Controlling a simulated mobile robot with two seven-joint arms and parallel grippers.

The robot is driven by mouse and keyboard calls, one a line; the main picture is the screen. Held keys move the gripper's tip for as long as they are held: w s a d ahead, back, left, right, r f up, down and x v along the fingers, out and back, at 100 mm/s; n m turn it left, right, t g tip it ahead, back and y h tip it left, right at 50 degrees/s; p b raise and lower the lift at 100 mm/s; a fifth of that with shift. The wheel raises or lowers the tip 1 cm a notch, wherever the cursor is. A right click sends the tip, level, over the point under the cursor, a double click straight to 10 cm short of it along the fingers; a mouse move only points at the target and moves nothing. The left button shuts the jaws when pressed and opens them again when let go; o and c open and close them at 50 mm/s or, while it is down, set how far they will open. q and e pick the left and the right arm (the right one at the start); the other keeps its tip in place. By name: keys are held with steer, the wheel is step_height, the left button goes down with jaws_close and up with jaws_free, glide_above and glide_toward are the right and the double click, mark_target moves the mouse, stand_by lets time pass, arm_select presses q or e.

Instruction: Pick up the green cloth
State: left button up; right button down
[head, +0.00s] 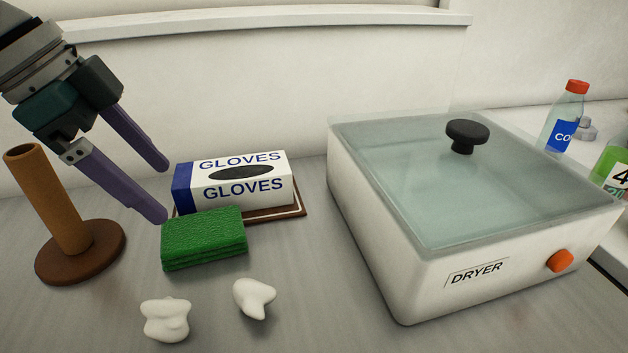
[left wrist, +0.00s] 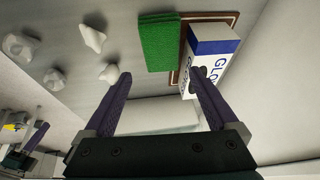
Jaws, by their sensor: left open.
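The green cloth (head: 204,239) lies folded flat on the grey counter, in front of the glove box in the head view. It also shows in the left wrist view (left wrist: 158,42), at the top middle. My left gripper (head: 164,195) is open and empty, its purple fingers above the counter, just up and left of the cloth in the head view. In the left wrist view the fingers (left wrist: 162,84) are spread, with nothing between them. No contact with the cloth is evident.
A glove box (head: 243,188) sits on a brown tray (head: 295,212) close behind the cloth. A brown post on a round base (head: 85,255) stands at left. Crumpled white pieces (head: 167,322) lie in front. A dryer (head: 400,285) with a glass lid fills the right.

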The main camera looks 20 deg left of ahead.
arm_select(q)
glide_above(198, 229)
steer(key=s+a, duration=0.1)
steer(key=s, duration=0.1)
step_height(198, 229, down, 4)
steer(key=shift+a+f, duration=0.1)
steer(key=shift+a, duration=0.05)
steer(key=x, duration=0.5)
steer(key=shift+w+a+f+b, duration=0.1)
steer(key=shift+f+b, duration=0.1)
steer(key=shift+b, duration=0.2)
arm_select(e)
steer(key=shift+s+a+f, duration=0.2)
steer(key=shift+a+f, duration=0.15)
steer(key=shift+f, duration=0.3)
arm_select(q)
steer(key=c, duration=1)
arm_select(e)
steer(key=shift+d, duration=0.1)
arm_select(q)
steer(key=shift+r, duration=0.1)
